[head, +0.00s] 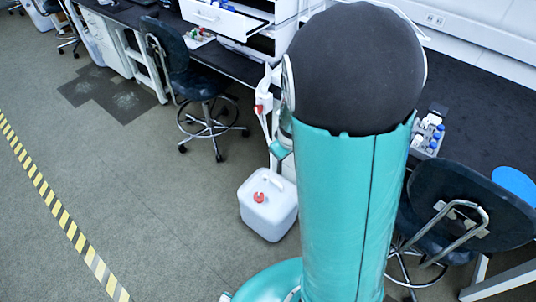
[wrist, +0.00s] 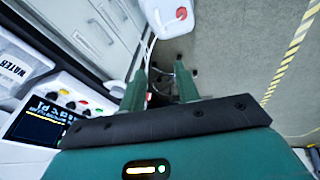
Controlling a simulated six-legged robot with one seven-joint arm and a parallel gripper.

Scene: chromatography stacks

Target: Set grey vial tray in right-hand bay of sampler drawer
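A grey vial tray (head: 414,151) with white and blue-capped vials stands on the dark bench at the right of the head view, partly hidden behind my arm. A white drawer (head: 212,16) stands pulled out of the stack at the top of the head view. I cannot make out its bays or be sure that it is the sampler drawer. In the wrist view my gripper (wrist: 162,84) has its two teal fingers apart, with nothing visibly held. It points down toward the floor, away from the vial tray. The tray and pulled-out drawer are not identifiable in the wrist view.
A white jerrycan with a red cap (head: 268,205) stands on the floor beside my arm. Dark chairs stand at the left (head: 190,75) and right (head: 465,205). A blue disc (head: 515,183) lies on the right bench. Open floor spreads left, crossed by a yellow-black stripe (head: 62,215).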

